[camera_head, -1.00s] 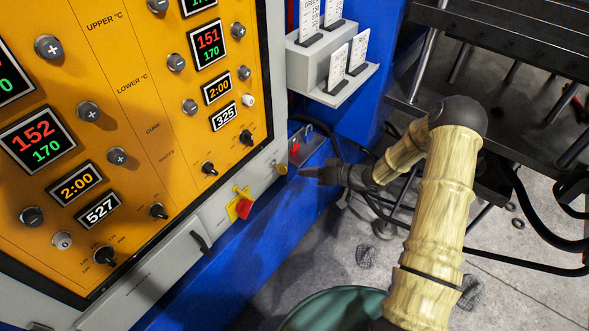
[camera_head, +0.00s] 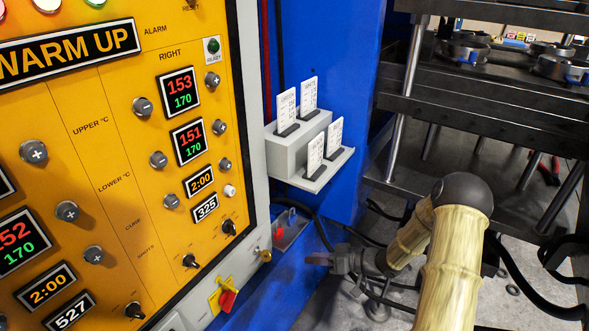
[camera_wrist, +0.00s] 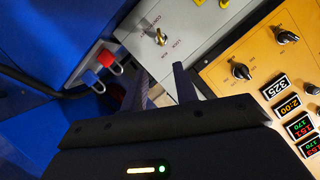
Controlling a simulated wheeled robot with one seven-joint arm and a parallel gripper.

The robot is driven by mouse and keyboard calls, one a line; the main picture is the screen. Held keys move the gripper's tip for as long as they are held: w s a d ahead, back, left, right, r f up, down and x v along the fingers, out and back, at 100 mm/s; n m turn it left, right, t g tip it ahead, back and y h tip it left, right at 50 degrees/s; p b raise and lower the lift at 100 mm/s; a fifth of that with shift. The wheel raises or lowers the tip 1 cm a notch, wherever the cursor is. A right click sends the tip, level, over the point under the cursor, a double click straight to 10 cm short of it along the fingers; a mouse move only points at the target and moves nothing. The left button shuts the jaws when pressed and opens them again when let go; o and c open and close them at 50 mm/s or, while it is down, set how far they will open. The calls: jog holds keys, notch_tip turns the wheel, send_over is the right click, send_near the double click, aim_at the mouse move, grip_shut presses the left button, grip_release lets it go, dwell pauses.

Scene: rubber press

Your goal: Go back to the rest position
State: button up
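My gripper (camera_head: 318,259) is stretched out in front of the blue press body, a little right of a brass knob (camera_head: 265,256) at the panel's lower corner. In the wrist view my gripper (camera_wrist: 162,80) has two dark fingers standing apart with an empty gap between them. Beyond the fingers is a grey panel with a brass key switch (camera_wrist: 160,38). I see no contact with the panel. My own arm comes in from the lower right in the head view and is bent at the elbow.
The orange control panel (camera_head: 110,130) reads WARM UP. A grey card holder (camera_head: 300,150) with white cards sits on the blue frame. Red (camera_wrist: 106,58) and blue (camera_wrist: 97,84) padlocks hang left of the fingers. Dark press plates (camera_head: 480,130) and black hoses stand right.

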jog(key=s+d+r+m+h, duration=0.25)
jog(key=d+r+h, duration=0.25)
jog(key=r+h, duration=0.5)
jog(key=s+a+r+m+g+h, duration=0.1)
jog(key=s+r+m+g, duration=0.1)
jog(key=s, duration=0.7)
jog(key=s+a+r+m+g+h, duration=0.1)
jog(key=s+r+m+g+h, duration=0.15)
jog(key=s, duration=0.65)
notch_tip(320, 180, up, 13)
jog(key=p, duration=1.3)
jog(key=shift+n+t+y, duration=0.35)
jog(key=shift+n+t, duration=0.05)
jog(key=shift+t, duration=0.05)
jog(key=shift+w+f, duration=0.1)
